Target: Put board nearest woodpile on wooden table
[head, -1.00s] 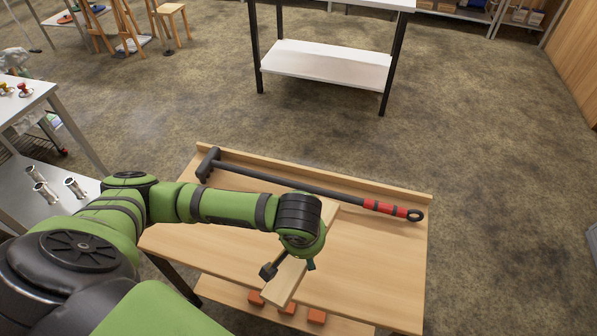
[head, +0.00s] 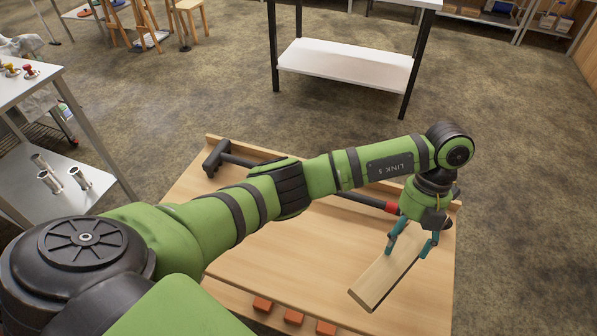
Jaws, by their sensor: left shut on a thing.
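A light wooden board (head: 380,281) is in my left gripper (head: 411,245) at the right side of the wooden table (head: 290,257). The gripper's teal fingers are shut on the board. The board slants from upper right to lower left over the tabletop. I cannot tell whether its lower end touches the table. My left arm reaches across the table from the left and hides part of it. My right gripper is not in view. No woodpile shows in this view.
A long black tool (head: 216,156) with a red grip lies along the table's back, partly behind my arm. Several orange blocks (head: 293,317) sit at the front edge. A white-shelved table (head: 345,66) stands behind. A steel table with metal cylinders (head: 49,181) is at left.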

